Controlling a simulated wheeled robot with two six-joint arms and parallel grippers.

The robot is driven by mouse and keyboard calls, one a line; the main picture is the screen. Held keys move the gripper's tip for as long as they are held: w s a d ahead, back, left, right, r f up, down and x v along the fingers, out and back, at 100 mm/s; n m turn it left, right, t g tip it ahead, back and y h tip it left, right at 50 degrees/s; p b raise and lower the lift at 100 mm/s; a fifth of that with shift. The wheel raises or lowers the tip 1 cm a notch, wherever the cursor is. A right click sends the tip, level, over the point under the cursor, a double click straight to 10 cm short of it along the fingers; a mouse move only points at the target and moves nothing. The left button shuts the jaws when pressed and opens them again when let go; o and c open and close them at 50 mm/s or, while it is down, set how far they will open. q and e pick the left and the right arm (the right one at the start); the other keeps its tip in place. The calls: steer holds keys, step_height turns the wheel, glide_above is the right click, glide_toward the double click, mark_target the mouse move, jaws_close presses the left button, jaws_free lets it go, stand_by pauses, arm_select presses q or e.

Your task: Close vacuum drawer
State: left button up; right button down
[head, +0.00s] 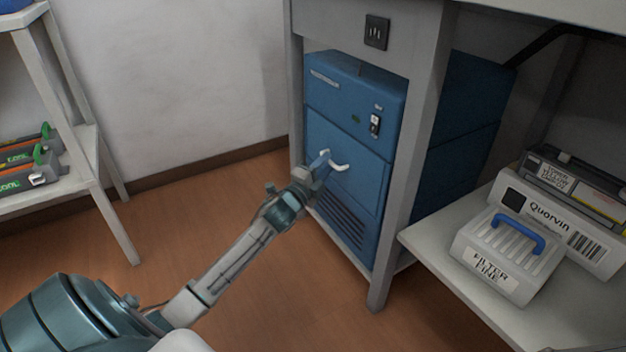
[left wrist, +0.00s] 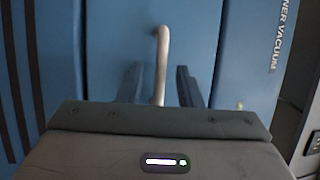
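The blue toner vacuum (head: 352,92) stands under the grey bench. Its drawer front (head: 365,180) has a pale curved handle (head: 340,167) and looks about flush with the housing; a small gap cannot be ruled out. My left gripper (head: 322,166) is at the handle, in front of the drawer. In the left wrist view the handle (left wrist: 161,60) stands between the two dark fingers of my left gripper (left wrist: 159,86), with space visible on both sides, so the fingers are open around it. My right gripper is not in view.
A bench leg (head: 410,165) stands just right of the vacuum. A low shelf (head: 440,245) at right holds a filter box (head: 505,255) and Quorvin box (head: 560,225). A rack (head: 75,165) with cartridges stands at left. The floor between is clear.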

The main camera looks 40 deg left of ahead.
arm_select(q)
steer(key=s+f+b, duration=0.1)
steer(key=s+b, duration=0.3)
steer(key=s, duration=0.6)
steer(key=shift+f+b, duration=0.3)
steer(key=shift+f, duration=0.1)
